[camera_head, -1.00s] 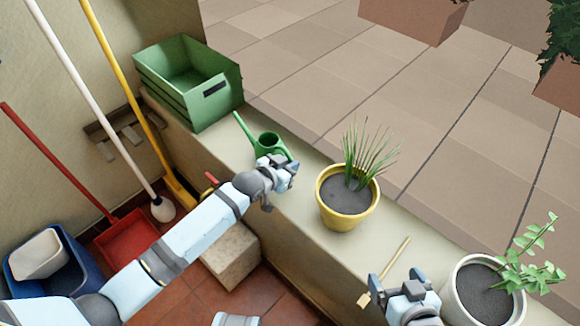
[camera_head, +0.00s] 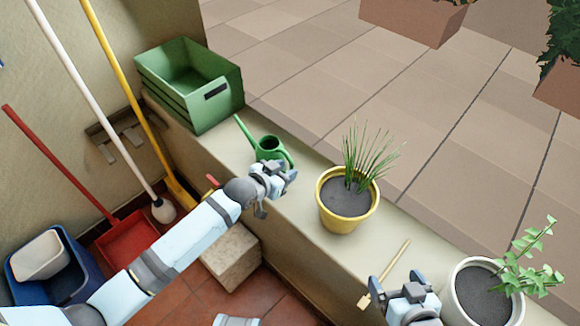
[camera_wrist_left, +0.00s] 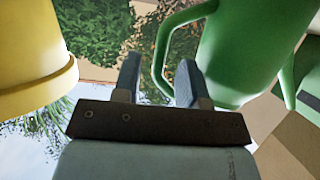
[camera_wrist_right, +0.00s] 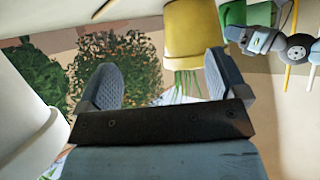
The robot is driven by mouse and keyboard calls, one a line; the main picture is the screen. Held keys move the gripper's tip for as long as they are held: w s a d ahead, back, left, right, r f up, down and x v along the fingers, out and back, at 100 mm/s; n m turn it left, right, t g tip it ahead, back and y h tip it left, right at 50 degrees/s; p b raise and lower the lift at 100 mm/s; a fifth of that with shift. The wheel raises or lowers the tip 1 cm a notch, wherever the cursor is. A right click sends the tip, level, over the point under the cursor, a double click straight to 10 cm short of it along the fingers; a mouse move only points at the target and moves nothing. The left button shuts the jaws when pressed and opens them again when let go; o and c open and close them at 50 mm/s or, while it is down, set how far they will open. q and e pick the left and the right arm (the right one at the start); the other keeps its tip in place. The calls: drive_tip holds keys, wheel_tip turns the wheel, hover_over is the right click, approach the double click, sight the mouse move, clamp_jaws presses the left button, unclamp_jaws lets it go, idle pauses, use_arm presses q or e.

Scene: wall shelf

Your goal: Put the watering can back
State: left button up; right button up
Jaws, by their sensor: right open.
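The green watering can (camera_head: 270,147) stands on the ledge between the green crate and the yellow pot, its spout pointing up and left. My left gripper (camera_head: 277,188) is beside the can, at its near side. In the left wrist view the can (camera_wrist_left: 248,50) fills the upper right. Its looped handle (camera_wrist_left: 162,60) shows between the spread fingers of my left gripper (camera_wrist_left: 158,82), with gaps on both sides; I cannot tell whether they touch. My right gripper (camera_head: 405,285) is open and empty by the white pot; it also shows in the right wrist view (camera_wrist_right: 160,85).
The green crate (camera_head: 200,105) stands on the ledge at the far left. The yellow pot (camera_head: 347,218) with grass, a wooden-handled tool (camera_head: 385,272) and the white pot (camera_head: 462,305) stand to the right. Brooms, a red dustpan (camera_head: 128,243) and a blue bucket (camera_head: 75,275) are below left.

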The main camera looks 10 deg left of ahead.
drive_tip(key=shift+s+d+r+p, duration=0.1)
drive_tip(key=shift+s+d+p, duration=0.1)
drive_tip(key=shift+p, duration=0.45)
drive_tip(key=shift+f, duration=0.2)
use_arm(q)
drive_tip(key=v, duration=0.9)
drive_tip(key=shift+r, duration=0.15)
use_arm(e)
drive_tip(key=shift+r, duration=0.15)
use_arm(q)
drive_tip(key=shift+s, duration=0.1)
